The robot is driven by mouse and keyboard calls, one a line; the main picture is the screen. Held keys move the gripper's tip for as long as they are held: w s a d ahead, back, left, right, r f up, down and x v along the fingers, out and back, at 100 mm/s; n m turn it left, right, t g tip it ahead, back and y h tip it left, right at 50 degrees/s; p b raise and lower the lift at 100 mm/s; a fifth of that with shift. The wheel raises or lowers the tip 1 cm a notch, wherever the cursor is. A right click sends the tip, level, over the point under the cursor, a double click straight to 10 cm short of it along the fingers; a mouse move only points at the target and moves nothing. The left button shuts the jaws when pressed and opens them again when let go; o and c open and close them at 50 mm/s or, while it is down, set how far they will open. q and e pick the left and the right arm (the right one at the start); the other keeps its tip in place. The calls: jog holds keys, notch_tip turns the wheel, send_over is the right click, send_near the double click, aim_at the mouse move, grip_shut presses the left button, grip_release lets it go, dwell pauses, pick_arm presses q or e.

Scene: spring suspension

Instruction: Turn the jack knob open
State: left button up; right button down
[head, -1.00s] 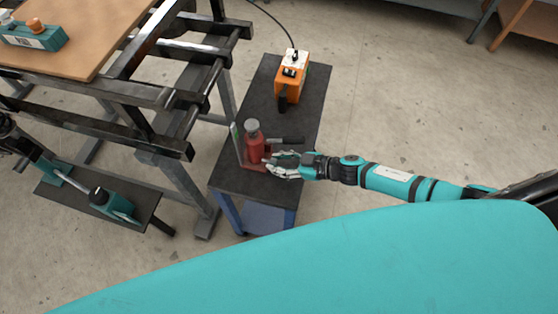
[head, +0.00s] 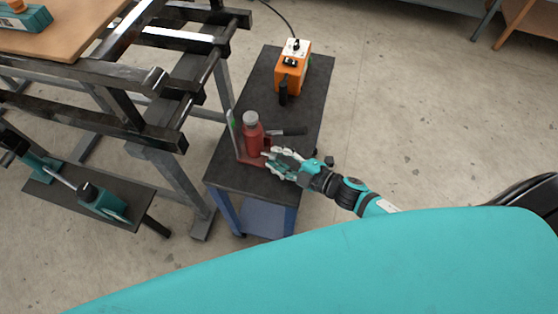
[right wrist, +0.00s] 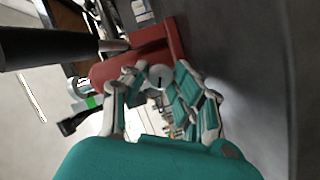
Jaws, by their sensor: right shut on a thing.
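The red jack (head: 253,138), with a grey cap, stands upright on the dark top of a small cart. It also shows in the right wrist view as a red body and base (right wrist: 165,36). Its black handle sticks out to the right (head: 290,131). My right gripper (head: 273,162) is at the lower right side of the jack, low beside its base. In the right wrist view its fingers (right wrist: 158,88) close around a small pale round knob (right wrist: 160,76) on the jack. Part of the knob is hidden by the fingers. My left gripper is not in view.
An orange box (head: 292,68) with a cable stands on the cart (head: 229,178) behind the jack. A black metal frame with a wooden board (head: 70,30) is to the left. A low shelf with a teal device (head: 101,203) is at lower left. Open floor lies right.

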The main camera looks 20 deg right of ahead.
jog(key=shift+f+n+t+b, duration=0.1)
jog(key=shift+n+t+b, duration=0.4)
jog(key=shift+n+b, duration=0.35)
jog(key=c, duration=1.1)
grip_release()
jog(key=shift+o, duration=0.2)
jog(key=shift+s, duration=0.15)
jog(key=shift+s+d, duration=0.2)
jog(key=shift+s, duration=0.1)
jog(key=shift+v, duration=3.5)
jog(key=shift+w, duration=0.1)
